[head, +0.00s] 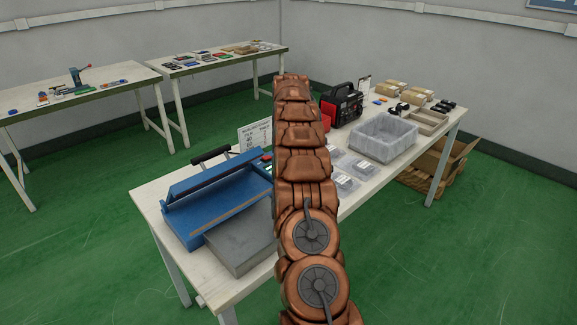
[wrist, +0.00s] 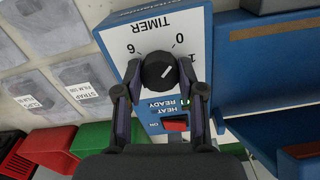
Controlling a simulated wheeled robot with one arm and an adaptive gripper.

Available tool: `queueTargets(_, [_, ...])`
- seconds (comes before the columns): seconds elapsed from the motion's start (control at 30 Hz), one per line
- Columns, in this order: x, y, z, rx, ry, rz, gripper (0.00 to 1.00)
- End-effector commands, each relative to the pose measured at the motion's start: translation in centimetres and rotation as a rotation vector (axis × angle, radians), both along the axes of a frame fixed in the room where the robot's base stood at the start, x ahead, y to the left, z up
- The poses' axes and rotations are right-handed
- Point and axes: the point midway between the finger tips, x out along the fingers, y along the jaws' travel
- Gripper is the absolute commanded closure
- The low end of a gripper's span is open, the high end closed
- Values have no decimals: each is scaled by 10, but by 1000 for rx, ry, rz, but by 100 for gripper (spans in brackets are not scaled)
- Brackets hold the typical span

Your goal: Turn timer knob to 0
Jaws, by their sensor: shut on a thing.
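In the wrist view a round black timer knob (wrist: 158,71) sits on a white dial plate (wrist: 160,32) on a blue housing. The word TIMER appears upside down above it. A 0 is at the knob's upper right, a 1 at its right, and a 6 or 9 at its upper left. A small pale mark on the knob seems to point to the upper right; its exact reading is unclear. My gripper (wrist: 160,76) is shut on the knob, one finger at each side. In the head view the blue sealer (head: 180,200) is on the table; my arm hides the gripper.
A red switch (wrist: 175,124) is below the knob in the wrist view, between the fingers. Labelled clear packs (wrist: 85,80) and red and green bins (wrist: 48,146) are at left. The worktable (head: 155,205) also holds a grey bin (head: 385,135) and a black-red machine (head: 342,104).

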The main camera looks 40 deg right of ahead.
Motion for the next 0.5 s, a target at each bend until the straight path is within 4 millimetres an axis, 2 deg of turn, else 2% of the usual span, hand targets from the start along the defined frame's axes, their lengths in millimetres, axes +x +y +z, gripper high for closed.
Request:
queueTargets(0.1, [0,0,1,-1,-2,0,96])
queueTargets(0.13, [0,0,1,-1,-2,0,59])
queueTargets(0.37, [0,0,0,-1,-1,0,36])
queueTargets(0.5, [0,0,0,-1,-1,-1,36])
